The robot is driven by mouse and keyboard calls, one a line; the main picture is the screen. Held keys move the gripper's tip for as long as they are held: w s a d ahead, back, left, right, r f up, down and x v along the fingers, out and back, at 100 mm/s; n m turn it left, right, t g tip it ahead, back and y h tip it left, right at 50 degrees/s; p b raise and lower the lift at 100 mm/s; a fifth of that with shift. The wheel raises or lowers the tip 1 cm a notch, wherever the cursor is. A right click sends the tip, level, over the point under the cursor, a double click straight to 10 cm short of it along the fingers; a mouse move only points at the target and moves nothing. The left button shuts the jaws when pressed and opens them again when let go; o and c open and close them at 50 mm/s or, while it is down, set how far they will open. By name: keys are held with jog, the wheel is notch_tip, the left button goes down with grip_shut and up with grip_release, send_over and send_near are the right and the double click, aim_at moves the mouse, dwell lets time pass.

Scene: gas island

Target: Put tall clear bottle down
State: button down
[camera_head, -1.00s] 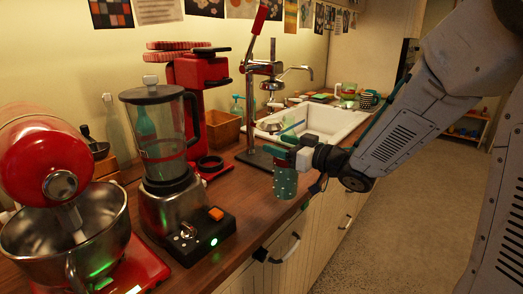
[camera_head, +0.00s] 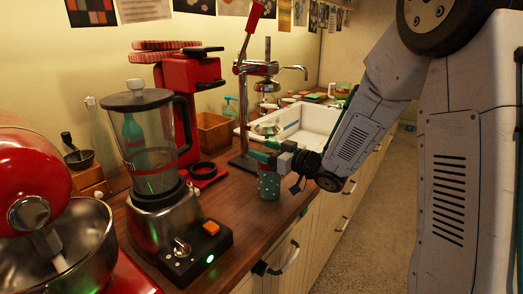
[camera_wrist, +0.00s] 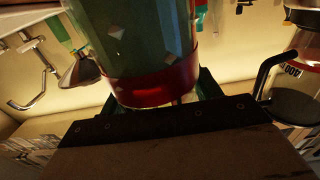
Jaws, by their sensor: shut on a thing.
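My gripper (camera_head: 281,160) is shut on a green, light-spotted container (camera_head: 268,186). The container looks upright near the counter's front edge; I cannot tell whether its base touches the wood. In the wrist view the container (camera_wrist: 146,45) fills the upper middle, with white diamond marks and a red band, between the teal fingers. It does not look clear, and its full height is hidden. A tall greenish bottle shape (camera_head: 132,128) shows through the blender jar; I cannot tell whether it is inside or behind.
The blender (camera_head: 165,210) and red mixer (camera_head: 30,180) stand at left. Bare wooden counter (camera_head: 235,200) lies between blender and gripper. A wooden box (camera_head: 214,130) sits behind.

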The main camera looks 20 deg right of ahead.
jog(key=shift+r, duration=0.1)
jog(key=shift+c, duration=1.6)
grip_release()
jog(key=shift+s+f, duration=0.1)
jog(key=shift+f, duration=0.1)
jog(key=shift+r, duration=0.1)
